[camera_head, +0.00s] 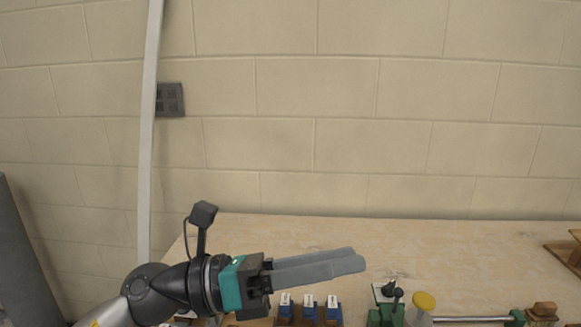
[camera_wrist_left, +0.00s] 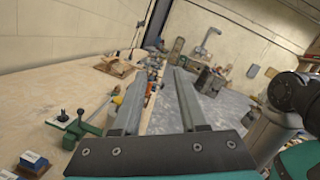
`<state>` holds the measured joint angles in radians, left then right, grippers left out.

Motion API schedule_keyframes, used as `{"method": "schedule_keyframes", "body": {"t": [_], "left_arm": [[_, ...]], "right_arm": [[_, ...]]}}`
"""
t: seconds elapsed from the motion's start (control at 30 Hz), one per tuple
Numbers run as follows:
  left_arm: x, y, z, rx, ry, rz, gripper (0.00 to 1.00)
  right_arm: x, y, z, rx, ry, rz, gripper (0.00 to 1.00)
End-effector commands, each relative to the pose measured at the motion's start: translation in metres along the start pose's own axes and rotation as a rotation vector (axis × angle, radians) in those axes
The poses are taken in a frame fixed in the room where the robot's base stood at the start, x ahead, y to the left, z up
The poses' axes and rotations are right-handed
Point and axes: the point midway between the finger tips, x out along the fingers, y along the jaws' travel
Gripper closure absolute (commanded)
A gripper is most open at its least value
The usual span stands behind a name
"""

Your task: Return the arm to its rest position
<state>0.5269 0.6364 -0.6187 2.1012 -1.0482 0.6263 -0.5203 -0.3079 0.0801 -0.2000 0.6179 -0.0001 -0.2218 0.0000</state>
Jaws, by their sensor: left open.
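My left arm comes in from the lower left in the head view. Its gripper (camera_head: 355,257) is held over the wooden table (camera_head: 290,232), with its two long grey fingers pointing right. In the left wrist view the two fingers of this gripper (camera_wrist_left: 160,80) stand apart with nothing between them. The jaws are open and empty. My right gripper does not show in either view.
Several blue blocks (camera_head: 309,312) with white tops stand below the gripper. A green fixture with a black knob (camera_head: 391,292), a yellow-topped piece (camera_head: 424,301) and a metal rod (camera_head: 470,319) are to the right. A block wall (camera_head: 350,150) stands behind. The table's back middle is clear.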

Motion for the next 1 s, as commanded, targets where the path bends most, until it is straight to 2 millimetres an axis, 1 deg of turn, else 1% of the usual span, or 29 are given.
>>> {"method": "schedule_keyframes", "body": {"t": [0.03, 0.13, 0.23, 0.3, 0.37, 0.47, 0.5, 0.57, 0.6, 0.67, 0.73, 0.77, 0.8, 0.87, 0.9, 0.97, 1.0], "left_arm": [[0.000, 0.000, 0.012, -0.092, -0.118, 0.006, 0.57], [-0.010, 0.009, 0.038, -0.274, -0.344, 0.035, 0.57], [-0.030, 0.026, 0.056, -0.467, -0.564, 0.079, 0.57], [-0.050, 0.043, 0.061, -0.607, -0.714, 0.116, 0.57], [-0.069, 0.059, 0.061, -0.730, -0.841, 0.155, 0.57], [-0.104, 0.086, 0.048, -0.935, -1.045, 0.231, 0.57], [-0.118, 0.097, 0.038, -1.019, -1.126, 0.264, 0.57], [-0.140, 0.111, 0.019, -1.143, -1.243, 0.320, 0.57], [-0.155, 0.119, 0.004, -1.225, -1.320, 0.362, 0.57], [-0.175, 0.129, -0.023, -1.348, -1.433, 0.428, 0.57], [-0.198, 0.136, -0.059, -1.489, -1.561, 0.514, 0.57], [-0.207, 0.137, -0.076, -1.550, -1.614, 0.554, 0.57], [-0.218, 0.137, -0.099, -1.628, -1.685, 0.609, 0.57], [-0.233, 0.132, -0.136, -1.743, -1.786, 0.699, 0.57], [-0.241, 0.127, -0.159, -1.813, -1.846, 0.759, 0.57], [-0.252, 0.117, -0.192, -1.906, -1.929, 0.849, 0.57], [-0.256, 0.108, -0.211, -1.963, -1.977, 0.907, 0.57]], "right_arm": [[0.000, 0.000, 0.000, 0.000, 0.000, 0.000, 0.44], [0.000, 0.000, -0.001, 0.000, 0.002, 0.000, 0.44], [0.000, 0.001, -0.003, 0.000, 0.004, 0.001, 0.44], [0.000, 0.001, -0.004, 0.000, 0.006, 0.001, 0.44], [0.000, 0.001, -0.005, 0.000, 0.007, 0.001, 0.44], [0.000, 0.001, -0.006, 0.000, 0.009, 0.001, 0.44], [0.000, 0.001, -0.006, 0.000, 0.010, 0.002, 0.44], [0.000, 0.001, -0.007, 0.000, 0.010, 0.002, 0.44], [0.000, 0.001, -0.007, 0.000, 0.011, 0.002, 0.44], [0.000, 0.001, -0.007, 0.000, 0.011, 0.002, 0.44], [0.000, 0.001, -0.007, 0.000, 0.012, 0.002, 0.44], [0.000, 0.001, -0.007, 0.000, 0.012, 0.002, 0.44], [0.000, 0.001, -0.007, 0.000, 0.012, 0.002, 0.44], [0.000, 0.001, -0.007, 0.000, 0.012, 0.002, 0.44], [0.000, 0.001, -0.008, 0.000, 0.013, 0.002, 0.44], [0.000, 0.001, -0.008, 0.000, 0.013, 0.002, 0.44], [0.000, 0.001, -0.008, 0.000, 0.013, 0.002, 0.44]]}}
